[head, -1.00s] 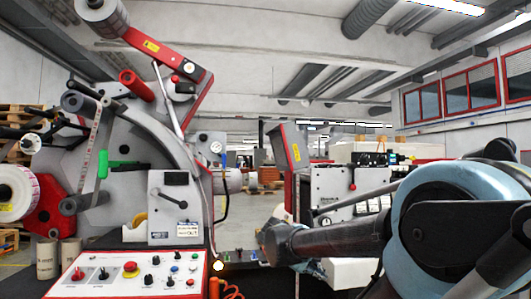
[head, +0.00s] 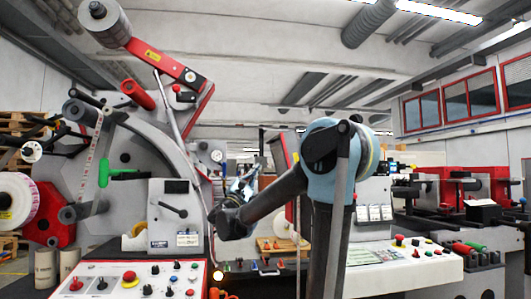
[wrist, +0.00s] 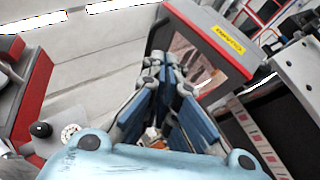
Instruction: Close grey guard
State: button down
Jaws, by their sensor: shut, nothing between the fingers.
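The grey guard (head: 281,152) is a raised panel with a red edge, near the middle of the head view and partly hidden behind my arm. In the wrist view the guard (wrist: 215,38) shows as a grey and red frame with a yellow label and a window. My gripper (wrist: 165,65) is shut and empty, its fingertips overlapping the guard's left part in that view. I cannot tell whether they touch it. In the head view my gripper (head: 242,180) is small, just left of the guard.
The rewinder's control panel (head: 135,280) with buttons and a red stop knob is at the lower left. A grey box with a black lever (head: 173,212) stands behind it. A white console (head: 405,258) and more red machinery stand at the right.

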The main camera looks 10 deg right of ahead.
jog(key=a+x, duration=0.1)
jog(key=x, duration=1.3)
jog(key=shift+r+t, duration=0.3)
jog(key=shift+r, duration=0.1)
jog(key=shift+a+r, duration=0.1)
jog(key=shift+a, duration=0.1)
